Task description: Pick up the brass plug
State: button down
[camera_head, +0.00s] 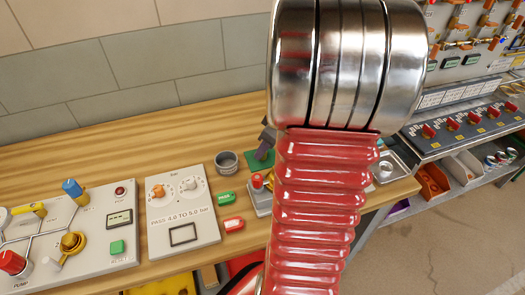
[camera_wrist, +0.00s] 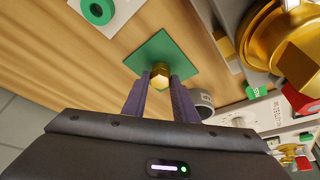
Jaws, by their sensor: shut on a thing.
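The brass plug (camera_wrist: 159,76) has a gold, faceted head and shows in the wrist view between the tips of my gripper (camera_wrist: 160,84). My gripper is shut on it, with one dark finger on each side. A green square pad (camera_wrist: 160,46) lies on the wooden bench beneath the plug. I cannot tell whether the plug touches the pad. In the head view, the green pad (camera_head: 256,164) and part of my gripper (camera_head: 265,150) show beside my red arm sleeve, and the plug is hidden.
A grey round cup (camera_head: 227,162) stands left of the pad. A white panel with two knobs (camera_head: 183,212) and a valve panel (camera_head: 75,240) stand further left. The bench's back strip is clear.

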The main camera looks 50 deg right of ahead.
notch_tip(320, 180, up, 10)
jog(key=shift+f, duration=0.15)
dwell(0.3)
dwell(0.5)
